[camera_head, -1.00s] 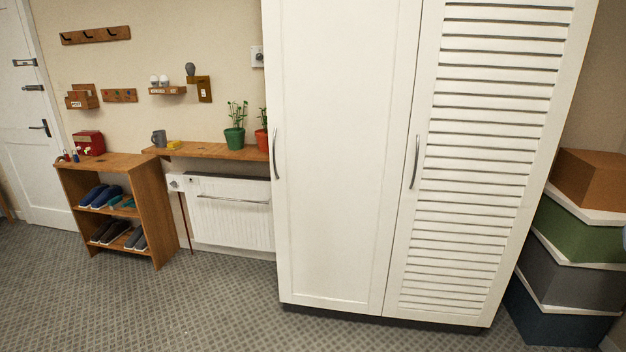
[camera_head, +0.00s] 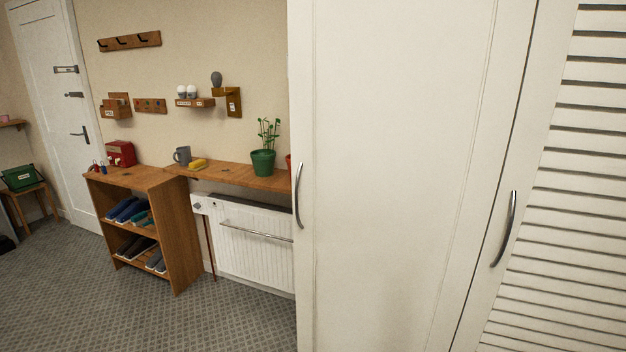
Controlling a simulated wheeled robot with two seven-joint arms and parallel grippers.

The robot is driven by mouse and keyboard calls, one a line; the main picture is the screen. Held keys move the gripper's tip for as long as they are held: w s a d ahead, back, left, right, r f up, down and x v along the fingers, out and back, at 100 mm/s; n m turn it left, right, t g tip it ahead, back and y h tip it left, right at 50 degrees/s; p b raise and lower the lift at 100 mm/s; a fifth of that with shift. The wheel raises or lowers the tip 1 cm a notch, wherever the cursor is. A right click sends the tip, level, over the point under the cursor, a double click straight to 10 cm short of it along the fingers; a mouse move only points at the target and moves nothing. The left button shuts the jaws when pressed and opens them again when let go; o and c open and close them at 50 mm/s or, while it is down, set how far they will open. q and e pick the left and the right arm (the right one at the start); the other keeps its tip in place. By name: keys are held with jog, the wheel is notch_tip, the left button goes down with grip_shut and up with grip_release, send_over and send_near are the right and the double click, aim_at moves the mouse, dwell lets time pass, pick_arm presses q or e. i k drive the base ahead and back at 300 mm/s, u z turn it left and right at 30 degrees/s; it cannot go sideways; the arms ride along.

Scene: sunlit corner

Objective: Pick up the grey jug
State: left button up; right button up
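The grey jug (camera_head: 182,156) stands upright at the left end of the wooden shelf (camera_head: 225,172) above the radiator. It is small in the view, with its handle towards the left. A yellow item (camera_head: 198,163) lies just to its right, close to it. Neither of my grippers shows in the head view, so I cannot see their state.
A large white wardrobe (camera_head: 400,160) fills the right side, close to me. A shoe rack (camera_head: 178,230) stands left of the white radiator (camera_head: 245,240). A green plant pot (camera_head: 263,162) sits on the shelf. The grey carpet (camera_head: 150,318) in front is clear.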

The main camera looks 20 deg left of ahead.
aim_at(184, 154)
jog(key=u, duration=2)
jog(key=i, duration=3.2)
jog(key=z, duration=2.05)
